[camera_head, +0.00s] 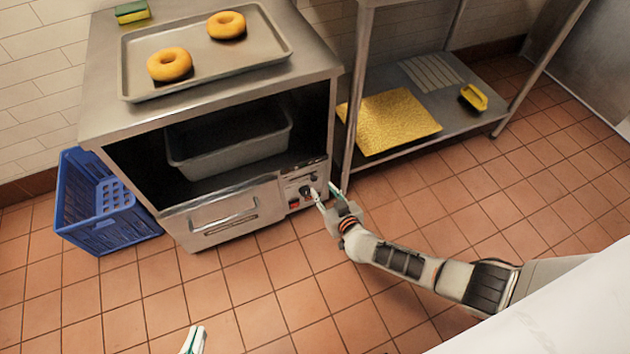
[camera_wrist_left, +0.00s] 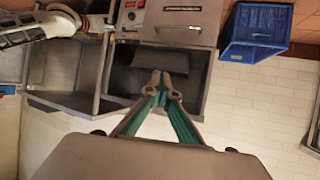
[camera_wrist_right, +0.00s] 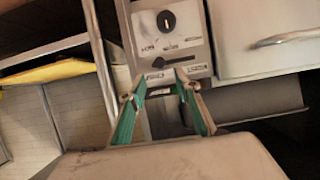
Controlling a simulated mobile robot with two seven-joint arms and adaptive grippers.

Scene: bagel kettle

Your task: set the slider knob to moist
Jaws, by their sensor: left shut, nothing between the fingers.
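The control panel (camera_head: 300,188) is on the front of the steel cabinet, right of the drawer. In the right wrist view the panel (camera_wrist_right: 168,28) shows a round black dial (camera_wrist_right: 166,20) and a dark slider knob (camera_wrist_right: 158,62) at the left part of its horizontal slot. Small labels stand near the slot's ends; I cannot read them surely. My right gripper (camera_wrist_right: 160,78) is open, its fingertips apart in front of the slider; contact cannot be told. It also shows in the head view (camera_head: 327,192). My left gripper (camera_head: 196,338) is shut and empty, away from the panel; its fingers meet in its wrist view (camera_wrist_left: 160,80).
A tray (camera_head: 205,80) with two bagels (camera_head: 169,64) and a sponge (camera_head: 132,12) are on the cabinet top. A blue crate (camera_head: 85,210) stands left of the cabinet. A shelf rack (camera_head: 460,110) with a yellow mat (camera_head: 390,120) stands right. The tiled floor in front is clear.

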